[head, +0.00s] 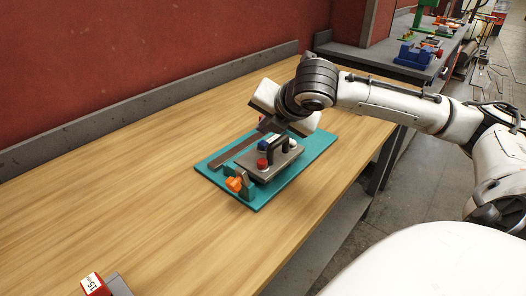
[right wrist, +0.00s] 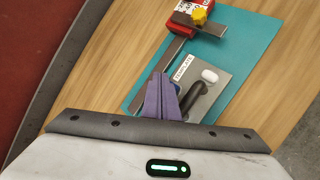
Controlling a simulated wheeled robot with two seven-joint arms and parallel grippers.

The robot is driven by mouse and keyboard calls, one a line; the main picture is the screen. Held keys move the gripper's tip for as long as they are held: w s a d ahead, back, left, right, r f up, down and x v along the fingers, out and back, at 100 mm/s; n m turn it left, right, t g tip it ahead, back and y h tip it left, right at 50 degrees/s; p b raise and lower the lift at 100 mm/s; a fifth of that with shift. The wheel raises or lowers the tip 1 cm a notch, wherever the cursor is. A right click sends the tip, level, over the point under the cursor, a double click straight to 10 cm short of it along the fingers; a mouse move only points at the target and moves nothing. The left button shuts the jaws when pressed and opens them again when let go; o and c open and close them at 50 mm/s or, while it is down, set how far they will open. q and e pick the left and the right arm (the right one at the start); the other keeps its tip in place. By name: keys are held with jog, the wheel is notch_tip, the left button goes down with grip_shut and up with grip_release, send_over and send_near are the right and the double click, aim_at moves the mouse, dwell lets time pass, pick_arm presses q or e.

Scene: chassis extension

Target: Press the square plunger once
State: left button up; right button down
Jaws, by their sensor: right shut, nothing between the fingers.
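A grey plate (head: 257,173) lies on a teal board (head: 213,176) on the workbench. It carries a red round-looking button (head: 262,164), a blue button (head: 264,145), a white button (head: 293,145) and a black handle (head: 284,149). The white button (right wrist: 209,76) and handle (right wrist: 196,99) also show in the right wrist view. I cannot tell which piece is the square plunger. My right gripper (head: 266,125) is shut and empty, above the far-left side of the plate. Its purple fingers (right wrist: 161,88) hide part of the plate in the wrist view. My left gripper is not in view.
A long grey strip (head: 232,154) lies along the board. The left bench is mostly clear.

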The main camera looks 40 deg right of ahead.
jog(key=shift+f, duration=0.55)
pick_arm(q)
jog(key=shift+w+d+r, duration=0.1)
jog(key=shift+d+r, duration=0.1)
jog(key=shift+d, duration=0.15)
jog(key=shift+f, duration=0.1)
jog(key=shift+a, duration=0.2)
pick_arm(e)
jog(key=shift+f, duration=0.15)
dwell(0.9)
jog(key=shift+f, duration=0.25)
